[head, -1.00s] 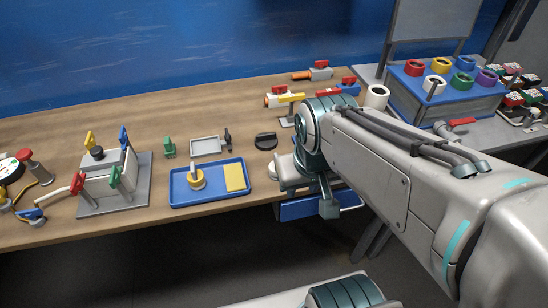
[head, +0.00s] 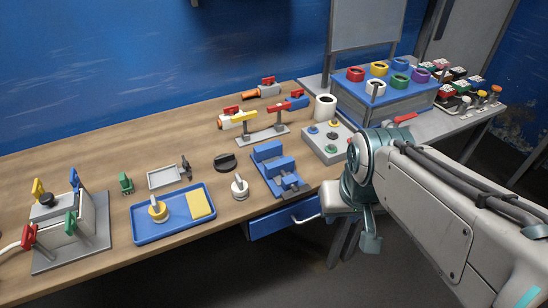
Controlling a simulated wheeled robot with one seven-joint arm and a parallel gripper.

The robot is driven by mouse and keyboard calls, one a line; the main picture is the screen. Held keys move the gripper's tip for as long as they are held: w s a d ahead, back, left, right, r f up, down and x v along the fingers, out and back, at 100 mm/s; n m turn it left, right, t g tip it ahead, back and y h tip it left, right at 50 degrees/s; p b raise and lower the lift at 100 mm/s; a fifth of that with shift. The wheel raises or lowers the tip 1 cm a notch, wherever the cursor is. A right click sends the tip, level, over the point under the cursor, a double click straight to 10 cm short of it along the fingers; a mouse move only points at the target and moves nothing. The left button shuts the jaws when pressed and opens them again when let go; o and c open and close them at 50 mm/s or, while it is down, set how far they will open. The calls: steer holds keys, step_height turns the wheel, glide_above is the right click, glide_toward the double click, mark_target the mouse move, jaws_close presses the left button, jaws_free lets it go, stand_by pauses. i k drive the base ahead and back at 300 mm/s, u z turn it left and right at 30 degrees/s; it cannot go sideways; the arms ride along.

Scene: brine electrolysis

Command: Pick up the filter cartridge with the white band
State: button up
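I cannot tell for sure which object is the filter cartridge with the white band. A small white round piece with a grey upright stem (head: 239,187) stands on the bench, right of the blue tray. A similar piece with a yellow base (head: 157,210) stands in the tray. A plain white cylinder (head: 325,107) stands farther back, near the box of coloured rings. My gripper (head: 369,240) hangs at the arm's end, beyond the bench's front edge and right of these pieces. Its fingers are not clear enough to show whether they are open.
The blue tray (head: 143,236) also holds a yellow pad. A blue vise-like fixture (head: 277,168) and a grey box with coloured knobs (head: 327,145) stand near my arm. A blue drawer (head: 270,225) sticks out below the bench. Valves (head: 262,90) line the back.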

mark_target(240, 187)
steer(key=z, duration=0.3)
steer(key=i, duration=0.65)
steer(key=z, duration=0.05)
steer(key=k, duration=0.6)
steer(key=u, duration=1.1)
